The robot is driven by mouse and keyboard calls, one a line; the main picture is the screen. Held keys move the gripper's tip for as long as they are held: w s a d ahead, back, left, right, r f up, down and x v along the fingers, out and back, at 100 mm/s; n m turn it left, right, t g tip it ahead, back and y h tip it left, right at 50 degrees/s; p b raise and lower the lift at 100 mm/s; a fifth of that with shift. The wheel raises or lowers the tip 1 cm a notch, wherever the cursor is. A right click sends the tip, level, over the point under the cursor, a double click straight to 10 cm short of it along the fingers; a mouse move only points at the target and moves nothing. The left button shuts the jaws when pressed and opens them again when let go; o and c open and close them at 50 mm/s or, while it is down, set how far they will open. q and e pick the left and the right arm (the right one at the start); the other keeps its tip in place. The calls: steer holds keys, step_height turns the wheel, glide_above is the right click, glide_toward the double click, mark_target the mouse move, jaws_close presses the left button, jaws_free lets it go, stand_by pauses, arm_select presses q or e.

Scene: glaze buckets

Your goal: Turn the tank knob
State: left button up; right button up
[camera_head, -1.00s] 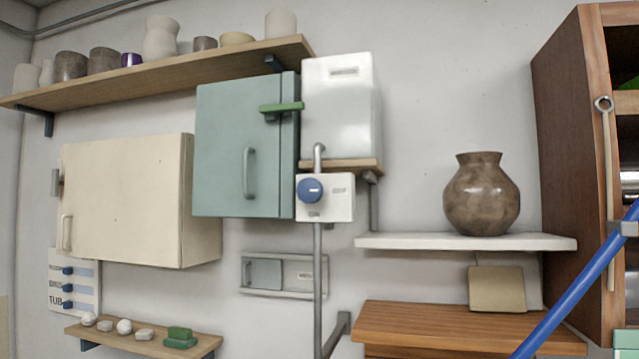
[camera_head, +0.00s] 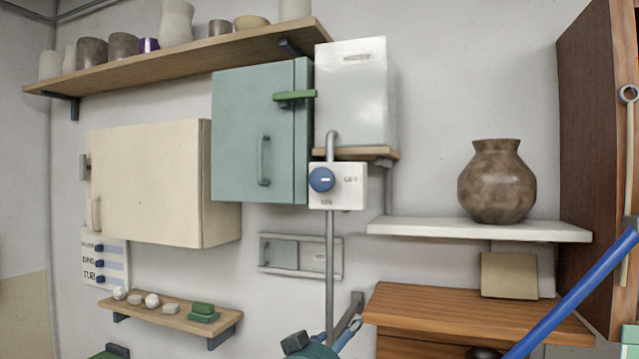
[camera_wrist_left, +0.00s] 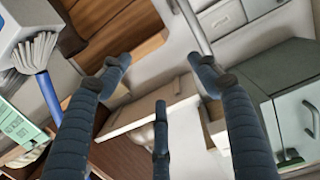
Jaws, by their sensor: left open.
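The tank (camera_head: 352,95) is a white box on a small wooden bracket shelf on the wall. Below it, a white panel (camera_head: 350,186) carries the round blue knob (camera_head: 321,179), which has a pale mark. A grey pipe (camera_head: 330,265) runs down from there. My left gripper (camera_head: 335,338) shows only partly at the bottom edge, well below the knob and apart from it. In the left wrist view, the left gripper's dark blue fingers (camera_wrist_left: 160,85) are spread with nothing between them. I cannot make out the knob in that view. My right gripper is not in view.
A teal cabinet (camera_head: 240,135) with a green latch stands left of the tank. A white shelf (camera_head: 400,227) with a brown vase (camera_head: 497,182) is at the right, above a wooden cabinet (camera_head: 420,305). A blue pole (camera_head: 580,292) slants at the lower right. The space before the knob is clear.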

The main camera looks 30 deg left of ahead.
arm_select(q)
steer(key=a+r+n+t+y, duration=0.2)
steer(key=a+r+t, duration=0.15)
steer(key=r, duration=1.35)
steer(key=n+t+y, duration=0.1)
steer(key=n+t, duration=0.1)
glide_toward(320, 181)
steer(key=shift+g, duration=0.25)
steer(key=p+x, duration=0.1)
steer(key=x, duration=0.1)
steer(key=p+x, duration=0.2)
steer(key=x, duration=0.1)
steer(key=p+x, duration=0.2)
steer(key=shift+w+r, duration=0.2)
steer(key=shift+r, duration=0.3)
steer(key=shift+w+a+r+p, duration=0.15)
steer(key=shift+w+a+p, duration=0.1)
steer(key=shift+w+p, duration=0.3)
steer(key=shift+w, duration=0.2)
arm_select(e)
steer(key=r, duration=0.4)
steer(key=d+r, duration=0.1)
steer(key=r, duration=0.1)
arm_select(q)
steer(key=shift+c, duration=0.2)
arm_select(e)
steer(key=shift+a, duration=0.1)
